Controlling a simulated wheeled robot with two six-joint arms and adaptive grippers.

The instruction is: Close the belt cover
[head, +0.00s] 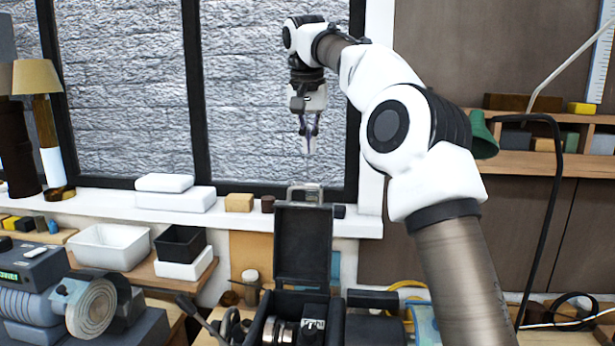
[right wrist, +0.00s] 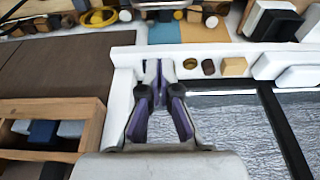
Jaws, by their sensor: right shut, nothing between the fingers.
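The belt cover (head: 303,245) is a dark flat lid standing upright, open, at the back of a dark box (head: 262,322). A grey handle (head: 305,193) sits on its top edge. Metal round parts (head: 280,332) show inside the open box. My right gripper (head: 309,152) is shut and empty, pointing down in the air above the cover, apart from it. My left gripper is not in view.
A white window sill (head: 100,203) behind the cover holds white boxes (head: 175,192) and a wooden block (head: 239,202). White and black bins (head: 110,247) stand left. A grinder-like machine (head: 90,305) is at lower left. A black cable (head: 550,220) hangs at right.

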